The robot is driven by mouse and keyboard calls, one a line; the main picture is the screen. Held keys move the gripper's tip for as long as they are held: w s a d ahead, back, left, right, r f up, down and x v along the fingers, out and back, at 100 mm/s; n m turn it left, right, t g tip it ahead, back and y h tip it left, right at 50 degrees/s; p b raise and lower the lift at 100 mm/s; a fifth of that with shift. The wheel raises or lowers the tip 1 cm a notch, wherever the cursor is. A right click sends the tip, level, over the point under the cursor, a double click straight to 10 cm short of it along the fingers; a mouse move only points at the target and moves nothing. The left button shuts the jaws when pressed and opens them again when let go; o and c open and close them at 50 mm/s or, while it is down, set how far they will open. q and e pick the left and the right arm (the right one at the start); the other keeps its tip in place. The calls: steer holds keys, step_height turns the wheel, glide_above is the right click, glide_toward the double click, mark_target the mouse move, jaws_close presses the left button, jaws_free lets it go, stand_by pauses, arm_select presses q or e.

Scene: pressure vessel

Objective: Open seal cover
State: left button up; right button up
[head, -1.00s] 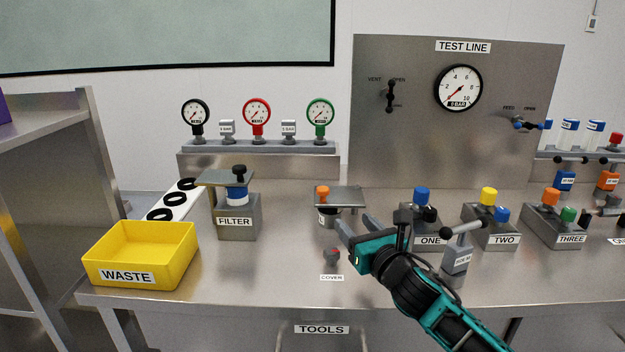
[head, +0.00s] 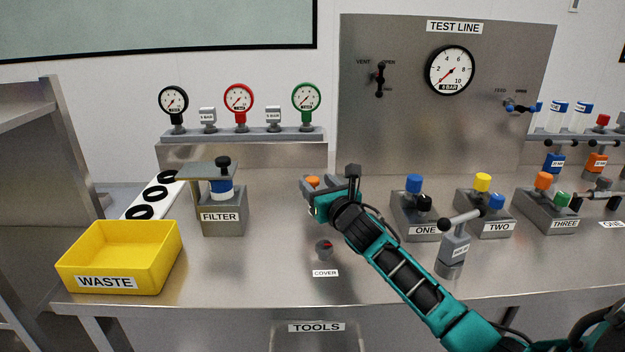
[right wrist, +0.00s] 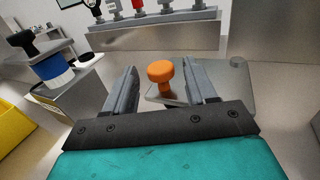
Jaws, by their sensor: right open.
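The seal cover is a flat grey metal plate (right wrist: 232,92) with an orange knob (right wrist: 161,74) standing on it. In the head view the orange knob (head: 313,181) shows just beyond my right gripper (head: 322,186), which hides most of the plate and the stand under it. In the right wrist view my right gripper (right wrist: 161,82) is open, with one finger on each side of the knob. The knob appears between the fingertips with a gap on both sides. How deep it sits between them I cannot tell. My left gripper is not in view.
The FILTER block (head: 222,218) and yellow WASTE bin (head: 120,257) are to the left. Block ONE (head: 414,230) and a grey lever post (head: 453,250) stand to the right. The front middle bench is clear.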

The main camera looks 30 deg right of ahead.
mark_target(312, 178)
steer(key=shift+w+d, duration=0.15)
steer(key=shift+w, duration=0.7)
steer(key=shift+w+d, duration=0.1)
steer(key=shift+w, duration=0.75)
steer(key=shift+r, duration=0.15)
jaws_close()
